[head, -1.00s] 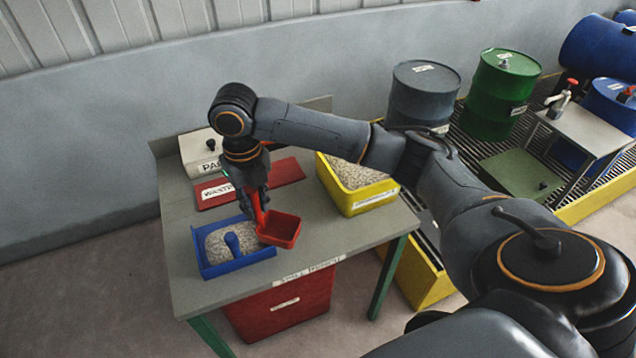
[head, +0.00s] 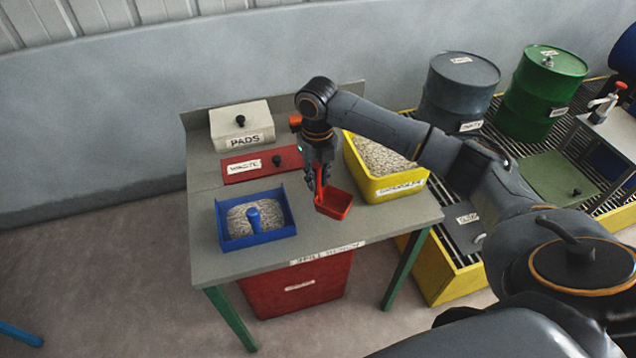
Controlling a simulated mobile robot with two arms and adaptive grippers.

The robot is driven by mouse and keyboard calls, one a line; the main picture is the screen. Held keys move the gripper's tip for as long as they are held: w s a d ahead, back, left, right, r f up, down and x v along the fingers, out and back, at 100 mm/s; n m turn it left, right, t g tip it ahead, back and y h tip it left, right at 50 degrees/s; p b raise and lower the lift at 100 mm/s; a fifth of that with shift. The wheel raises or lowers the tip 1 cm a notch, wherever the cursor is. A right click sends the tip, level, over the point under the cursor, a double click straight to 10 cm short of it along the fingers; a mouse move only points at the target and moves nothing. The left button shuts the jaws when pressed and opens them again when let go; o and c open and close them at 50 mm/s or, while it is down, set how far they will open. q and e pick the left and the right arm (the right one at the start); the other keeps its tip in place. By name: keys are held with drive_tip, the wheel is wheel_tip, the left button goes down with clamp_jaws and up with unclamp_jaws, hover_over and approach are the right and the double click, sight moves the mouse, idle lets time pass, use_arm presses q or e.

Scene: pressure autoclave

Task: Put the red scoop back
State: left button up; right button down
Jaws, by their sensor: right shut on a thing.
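The red scoop (head: 336,205) is in my right gripper (head: 320,180), which is shut on its upright handle. The scoop's bowl is over the grey table (head: 225,267), between the blue tray and the yellow bin. Whether the bowl touches the table top I cannot tell. The yellow bin (head: 413,182) holds pale granules (head: 378,155) and stands at the table's right back. The blue tray (head: 262,243) at the front left holds granules and a blue knobbed tool (head: 254,217). My left gripper is not in view.
A red bin (head: 300,290) stands under the table. Grey (head: 458,90) and green (head: 540,95) drums stand on a grating at right.

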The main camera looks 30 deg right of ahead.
sight(317, 187)
drive_tip(key=shift+w+d+f, duration=0.25)
drive_tip(key=shift+w+f, duration=0.15)
drive_tip(key=shift+f, duration=0.2)
drive_tip(key=shift+w+d+f, duration=0.2)
drive_tip(key=shift+w+f, duration=0.2)
drive_tip(key=shift+f, duration=0.15)
wheel_tip(317, 187, down, 2)
drive_tip(key=shift+f+p, duration=0.25)
drive_tip(key=shift+p, duration=0.05)
drive_tip(key=shift+f, duration=0.35)
drive_tip(key=shift+f, duration=0.15)
drive_tip(key=c, duration=1.2)
unclamp_jaws()
